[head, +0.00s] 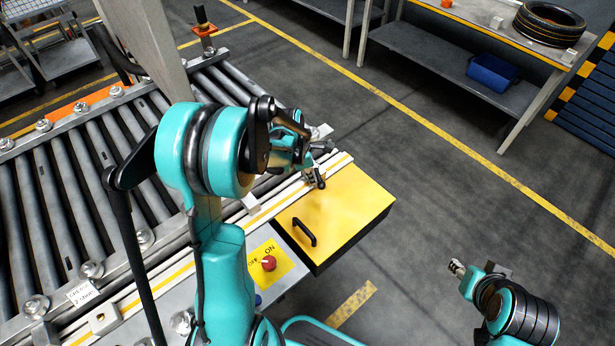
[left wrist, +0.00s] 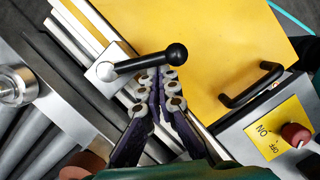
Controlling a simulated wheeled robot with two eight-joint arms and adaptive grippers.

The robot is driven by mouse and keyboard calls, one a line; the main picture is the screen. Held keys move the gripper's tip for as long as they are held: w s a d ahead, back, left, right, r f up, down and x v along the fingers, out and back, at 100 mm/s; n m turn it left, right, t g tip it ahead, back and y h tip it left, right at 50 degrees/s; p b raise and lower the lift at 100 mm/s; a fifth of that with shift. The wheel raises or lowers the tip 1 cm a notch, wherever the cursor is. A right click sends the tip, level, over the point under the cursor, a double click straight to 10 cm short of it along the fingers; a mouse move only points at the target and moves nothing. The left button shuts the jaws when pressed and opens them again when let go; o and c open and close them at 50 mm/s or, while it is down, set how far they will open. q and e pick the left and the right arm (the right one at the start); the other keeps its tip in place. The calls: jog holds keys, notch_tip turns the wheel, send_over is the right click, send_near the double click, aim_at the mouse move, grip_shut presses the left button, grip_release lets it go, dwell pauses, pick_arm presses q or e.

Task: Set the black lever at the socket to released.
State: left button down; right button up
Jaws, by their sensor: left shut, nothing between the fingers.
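The black lever (left wrist: 152,58) has a round ball knob and is fixed to a grey metal block (left wrist: 104,72) on the pale rail. In the left wrist view it points to the right, towards the yellow cover. In the head view it shows small and dark (head: 319,181) at the cover's edge. My left gripper (left wrist: 164,76) is shut and empty. Its fingertips are close beside the lever, just below it in the wrist view; I cannot tell whether they touch. My right gripper (head: 458,268) is far off at the lower right, small, its fingers unclear.
The yellow cover (head: 345,215) has a black handle (head: 304,232). A red knob (head: 268,263) sits on a yellow ON/OFF plate. The roller conveyor (head: 60,190) lies left. A bench with a tyre (head: 549,22) and blue bin (head: 493,73) stands at the back right. The floor between is clear.

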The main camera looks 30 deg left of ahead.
pick_arm(q)
jog(key=shift+w+d, duration=0.2)
jog(key=shift+d, duration=0.25)
dwell(0.4)
